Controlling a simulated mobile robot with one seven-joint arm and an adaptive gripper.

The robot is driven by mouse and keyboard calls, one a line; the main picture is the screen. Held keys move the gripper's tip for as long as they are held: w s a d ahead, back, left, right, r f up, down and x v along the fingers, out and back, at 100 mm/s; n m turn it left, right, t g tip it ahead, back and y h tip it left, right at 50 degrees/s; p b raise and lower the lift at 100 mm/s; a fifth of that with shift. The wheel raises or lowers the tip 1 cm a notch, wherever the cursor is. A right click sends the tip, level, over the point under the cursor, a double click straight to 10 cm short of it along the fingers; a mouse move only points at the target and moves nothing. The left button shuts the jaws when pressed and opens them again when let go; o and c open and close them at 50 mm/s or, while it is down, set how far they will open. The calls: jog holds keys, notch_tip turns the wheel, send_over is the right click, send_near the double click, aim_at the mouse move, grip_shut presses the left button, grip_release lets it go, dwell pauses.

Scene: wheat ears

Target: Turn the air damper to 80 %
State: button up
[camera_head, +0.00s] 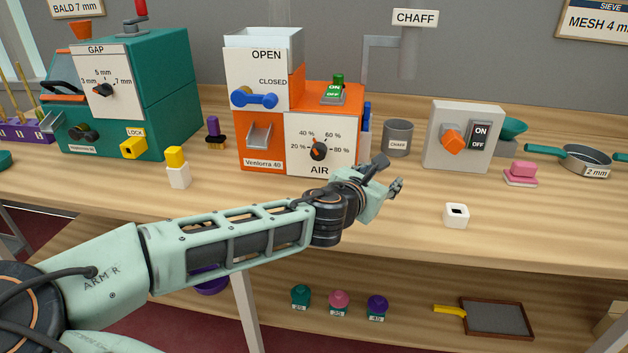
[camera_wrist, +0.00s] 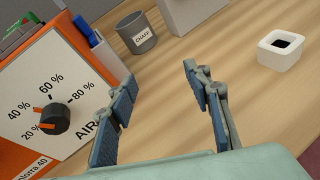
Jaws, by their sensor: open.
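The air damper is a black round knob (camera_head: 319,151) on a white panel marked 20 %, 40 %, 60 % and 80 %, low on the front of the orange Ventorra 40 machine (camera_head: 345,97). The knob also shows at the left in the wrist view (camera_wrist: 56,118).
A white block with a dark square hole (camera_head: 456,216) sits further right. A grey ON/OFF switch box (camera_head: 462,160) stands behind.

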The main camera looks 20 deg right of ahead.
aim_at(317, 153)
jog(key=w+a+n+t+b, duration=0.1)
jog(key=a+n+t+b, duration=0.1)
jog(key=a, duration=0.3)
jog(key=w+a+n+t+y+b, duration=0.1)
jog(key=a+n+t+b, duration=0.1)
jog(key=a+n+b, duration=0.2)
jog(key=w+a+r+n+t+y+b, duration=0.1)
jog(key=a+n+t+b, duration=0.1)
jog(key=a, duration=0.4)
jog(key=shift+w+a+n+b, duration=0.25)
jog(key=shift+n+b, duration=0.2)
jog(key=shift+n, duration=0.25)
jog(key=b+x, duration=0.2)
jog(key=x, duration=0.9)
jog(key=shift+a+r+b, duration=0.1)
jog(key=shift+r+b, duration=0.15)
jog(key=shift+b, duration=0.05)
jog(key=c, duration=1.2)
